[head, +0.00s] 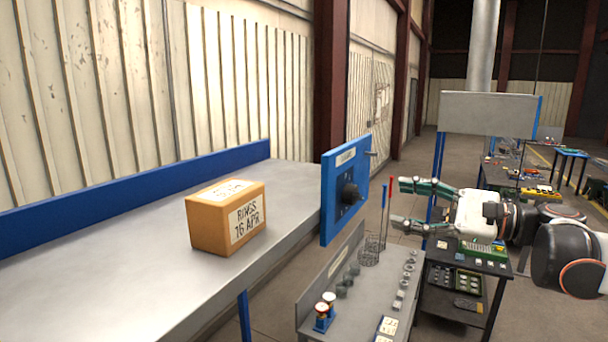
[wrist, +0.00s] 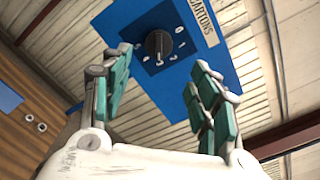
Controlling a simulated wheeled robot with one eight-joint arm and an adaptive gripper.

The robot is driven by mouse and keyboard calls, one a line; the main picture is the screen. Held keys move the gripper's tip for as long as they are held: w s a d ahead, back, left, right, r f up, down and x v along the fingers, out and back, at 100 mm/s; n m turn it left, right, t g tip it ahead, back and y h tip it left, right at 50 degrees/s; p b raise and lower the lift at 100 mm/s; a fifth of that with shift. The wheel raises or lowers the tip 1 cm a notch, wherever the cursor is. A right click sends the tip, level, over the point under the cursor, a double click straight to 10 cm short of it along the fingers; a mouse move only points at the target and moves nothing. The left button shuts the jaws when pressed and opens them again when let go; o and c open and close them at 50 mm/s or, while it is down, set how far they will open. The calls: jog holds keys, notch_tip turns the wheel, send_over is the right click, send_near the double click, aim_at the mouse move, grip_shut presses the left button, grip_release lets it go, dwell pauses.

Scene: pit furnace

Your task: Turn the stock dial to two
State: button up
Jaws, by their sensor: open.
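The stock dial is a black round knob (head: 350,194) on an upright blue panel (head: 330,212) at the end of the steel bench. In the wrist view the dial (wrist: 158,43) shows a pale pointer line on its face and white digits around it. The pointer's exact digit is too small to tell. A label reading CARTONS sits on the panel edge. My gripper (head: 402,204) is open and empty, to the right of the panel, fingers pointing at the knob with a gap between. In the wrist view the knob shows between and beyond the fingertips (wrist: 165,60).
A cardboard box (head: 210,226) marked RINGS 16 APR sits on the bench (head: 120,270). Below the panel is a grey rack (head: 385,290) with small parts, a wire cup and thin upright rods. A dark cart (head: 450,300) stands behind it.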

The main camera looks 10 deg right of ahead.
aim_at(361, 197)
jog(key=x, duration=0.9)
jog(key=shift+s+a, duration=0.1)
jog(key=shift+a, duration=0.4)
jog(key=c, duration=1.1)
